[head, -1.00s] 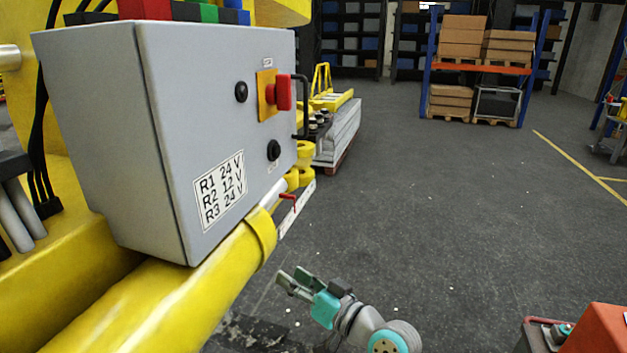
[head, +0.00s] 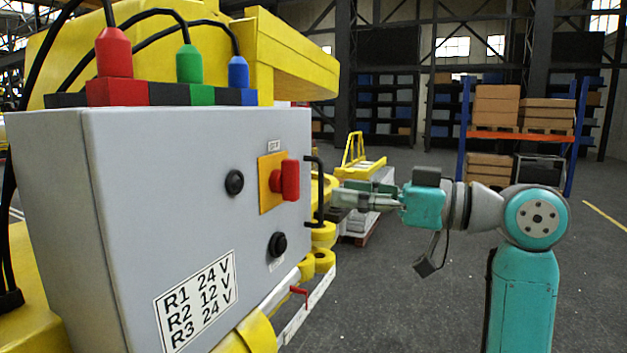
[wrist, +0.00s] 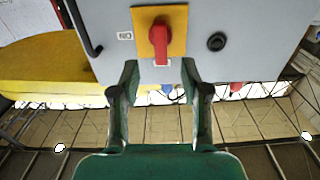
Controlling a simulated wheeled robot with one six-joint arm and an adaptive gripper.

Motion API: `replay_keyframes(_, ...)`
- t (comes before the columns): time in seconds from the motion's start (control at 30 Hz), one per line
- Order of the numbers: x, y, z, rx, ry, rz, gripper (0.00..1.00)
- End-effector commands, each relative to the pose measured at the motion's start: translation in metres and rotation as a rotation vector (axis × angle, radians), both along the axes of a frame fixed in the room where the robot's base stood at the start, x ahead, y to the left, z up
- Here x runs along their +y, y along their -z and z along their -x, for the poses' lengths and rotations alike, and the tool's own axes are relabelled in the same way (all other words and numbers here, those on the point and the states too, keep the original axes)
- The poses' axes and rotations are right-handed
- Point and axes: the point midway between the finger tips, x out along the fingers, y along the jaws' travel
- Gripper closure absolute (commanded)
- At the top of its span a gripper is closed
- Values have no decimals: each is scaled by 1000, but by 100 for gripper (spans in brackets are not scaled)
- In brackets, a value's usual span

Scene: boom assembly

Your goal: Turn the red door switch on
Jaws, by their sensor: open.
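The red door switch (head: 290,180) is a red knob on a yellow plate (head: 267,184), mounted on the front of a grey cabinet (head: 150,200). In the wrist view the red switch (wrist: 160,38) is near the top centre, beyond my fingertips. My gripper (head: 340,198) is open and empty, just right of the cabinet's black handle in the head view. In the wrist view my gripper's fingers (wrist: 160,75) are spread apart, with the switch lined up between and beyond them. They appear apart from the switch.
A black handle (head: 318,190) stands out from the cabinet edge beside the switch. Black round buttons (head: 235,182) sit on the cabinet face. Red, green and blue cable plugs (head: 189,65) stand on top. A yellow boom part (head: 290,60) is behind. Open floor (head: 425,280) lies right.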

Motion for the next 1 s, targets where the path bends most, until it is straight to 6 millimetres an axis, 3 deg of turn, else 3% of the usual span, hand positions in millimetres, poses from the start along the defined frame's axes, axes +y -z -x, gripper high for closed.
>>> replay_keyframes(0.27,17,-6,-2,-9,-14,11,54)
replay_keyframes(0.7,85,-5,-27,-7,-13,10,54)
replay_keyframes(1.0,102,-6,-34,-8,-11,9,54)
